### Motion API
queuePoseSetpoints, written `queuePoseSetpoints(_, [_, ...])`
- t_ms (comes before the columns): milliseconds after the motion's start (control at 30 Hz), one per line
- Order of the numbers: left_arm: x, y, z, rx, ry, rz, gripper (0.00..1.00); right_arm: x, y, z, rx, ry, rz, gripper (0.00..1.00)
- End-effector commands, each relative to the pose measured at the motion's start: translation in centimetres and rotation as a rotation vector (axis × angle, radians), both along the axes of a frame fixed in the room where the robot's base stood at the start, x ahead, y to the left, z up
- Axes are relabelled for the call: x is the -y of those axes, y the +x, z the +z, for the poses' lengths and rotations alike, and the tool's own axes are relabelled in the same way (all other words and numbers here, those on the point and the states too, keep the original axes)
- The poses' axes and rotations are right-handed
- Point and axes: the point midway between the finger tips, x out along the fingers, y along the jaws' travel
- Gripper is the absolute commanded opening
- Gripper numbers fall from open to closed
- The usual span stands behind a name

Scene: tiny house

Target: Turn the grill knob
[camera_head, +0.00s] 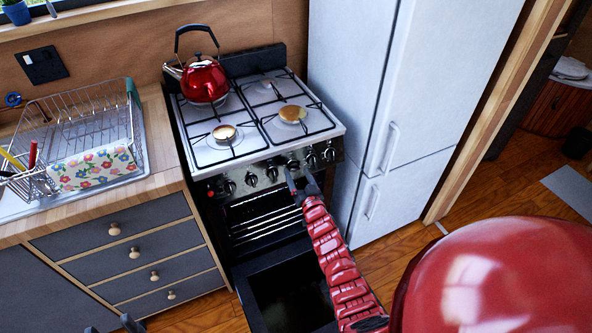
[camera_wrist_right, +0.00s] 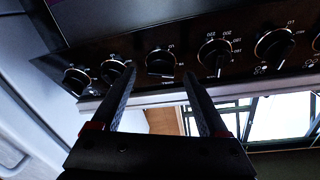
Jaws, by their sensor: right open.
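The stove (camera_head: 212,154) has a row of black knobs along its front panel. My right gripper (camera_head: 300,180) is open and empty, reaching to this panel right of its middle. In the right wrist view, one knob (camera_wrist_right: 160,63) shows between the two fingertips of my right gripper (camera_wrist_right: 160,75), with a gap on each side. Another knob (camera_wrist_right: 113,70) is partly behind one finger, and a further knob (camera_wrist_right: 213,55) lies just beyond the other. Contact cannot be told. Dark tips of my left gripper (camera_head: 112,325) show at the bottom edge, mostly cut off.
The oven door (camera_head: 290,295) is lowered open below the panel. A white fridge (camera_head: 415,100) is close on the right. A counter with a dish rack (camera_head: 85,125) is on the left.

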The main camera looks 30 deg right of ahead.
Motion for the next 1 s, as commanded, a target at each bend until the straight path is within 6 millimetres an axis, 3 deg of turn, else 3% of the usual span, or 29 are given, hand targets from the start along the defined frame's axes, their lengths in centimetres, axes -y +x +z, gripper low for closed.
queuePoseSetpoints(200, [0.0,0.0,0.1,0.0,0.0,0.0,0.5,0.3,1.6,0.0,-0.001,0.003,-0.001,0.77])
queuePoseSetpoints(567, [0.0,0.0,0.1,0.0,0.0,0.0,0.5,0.3,2.0,0.0,0.001,0.002,0.001,0.77])
queuePoseSetpoints(667, [0.0,0.0,0.1,0.0,0.0,0.0,0.5,0.3,2.0,0.0,0.001,0.002,0.001,0.63])
queuePoseSetpoints(1000, [0.0,0.0,0.1,0.0,0.0,0.0,0.5,0.3,2.0,0.0,0.001,0.002,0.001,0.02])
